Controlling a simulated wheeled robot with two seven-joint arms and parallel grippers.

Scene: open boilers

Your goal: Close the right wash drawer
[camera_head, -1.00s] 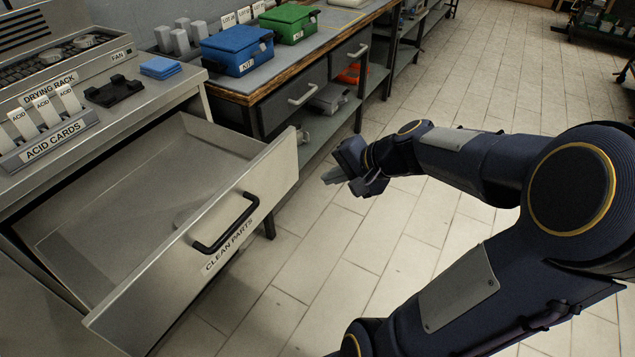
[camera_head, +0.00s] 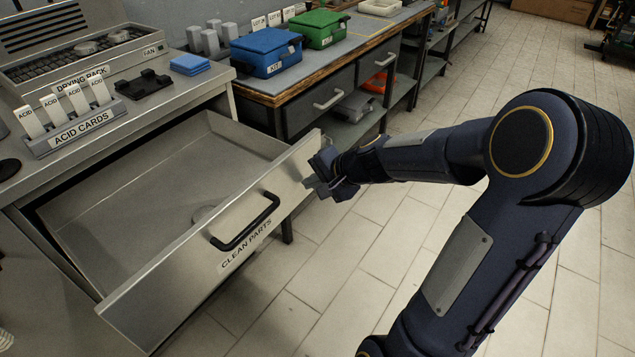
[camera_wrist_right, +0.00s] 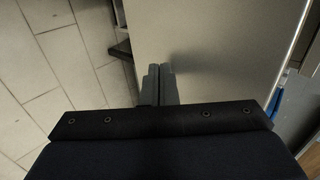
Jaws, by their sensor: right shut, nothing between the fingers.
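The wash drawer (camera_head: 215,245), labelled CLEAN PARTS, is pulled far out of the grey cabinet. It has a black bar handle (camera_head: 245,222) on its front and looks empty except for a round drain-like spot on its floor. My right gripper (camera_head: 312,185) is at the right end of the drawer front, past the handle. In the right wrist view my right gripper (camera_wrist_right: 159,72) has its fingers together with nothing between them. They are over or against the pale drawer front (camera_wrist_right: 220,45); contact is hard to tell. My left gripper is not in view.
Acid cards (camera_head: 78,112) and a blue stack of cloths (camera_head: 190,64) sit on the cabinet top. A workbench with a blue box (camera_head: 266,54) and a green box (camera_head: 318,28) stands behind the drawer. The tiled floor in front is clear.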

